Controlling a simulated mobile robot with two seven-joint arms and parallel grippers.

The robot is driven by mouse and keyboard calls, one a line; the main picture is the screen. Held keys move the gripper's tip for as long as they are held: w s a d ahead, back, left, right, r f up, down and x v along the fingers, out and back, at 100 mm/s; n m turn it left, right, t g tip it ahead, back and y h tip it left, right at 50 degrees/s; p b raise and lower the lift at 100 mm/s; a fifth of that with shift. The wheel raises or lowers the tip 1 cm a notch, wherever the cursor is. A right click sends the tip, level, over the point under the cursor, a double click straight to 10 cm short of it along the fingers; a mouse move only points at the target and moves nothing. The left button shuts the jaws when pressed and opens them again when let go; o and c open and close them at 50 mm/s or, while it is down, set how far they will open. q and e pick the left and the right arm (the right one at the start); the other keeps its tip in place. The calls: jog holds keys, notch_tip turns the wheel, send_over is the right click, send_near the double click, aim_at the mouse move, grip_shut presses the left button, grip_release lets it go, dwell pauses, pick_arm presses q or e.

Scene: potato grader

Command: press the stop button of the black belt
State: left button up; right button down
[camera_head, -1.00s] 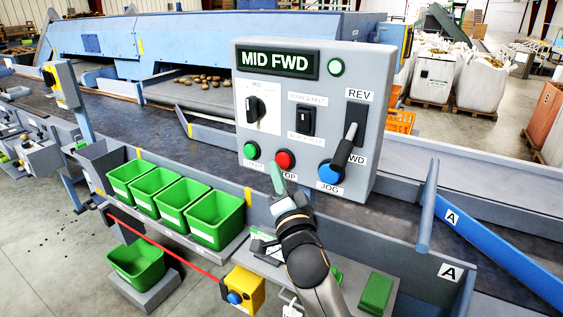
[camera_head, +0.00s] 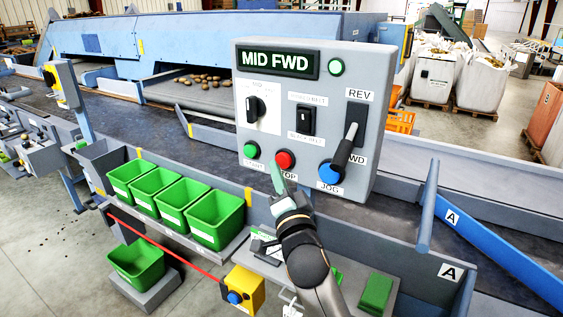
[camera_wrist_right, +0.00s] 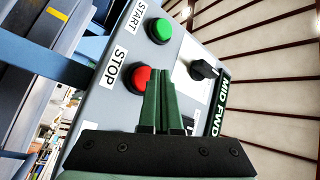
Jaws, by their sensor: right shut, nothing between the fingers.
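The grey control panel (camera_head: 330,105) stands over the black belt (camera_head: 215,110), its display reading MID FWD. The red stop button (camera_head: 285,160) is low on the panel, between the green start button (camera_head: 251,150) and the blue jog button (camera_head: 331,172). My right gripper (camera_head: 276,176) is shut and empty, its green fingertips just below and left of the red button in the head view. In the wrist view the fingers (camera_wrist_right: 163,82) partly overlap the red button (camera_wrist_right: 138,79); I cannot tell whether they touch it. My left gripper is out of view.
Green bins (camera_head: 216,222) line the front ledge. A yellow box with a blue button (camera_head: 243,290) sits below.

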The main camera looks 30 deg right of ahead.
jog(key=shift+d, duration=0.1)
dwell(0.4)
jog(key=shift+w+d, duration=0.25)
jog(key=shift+d, duration=0.05)
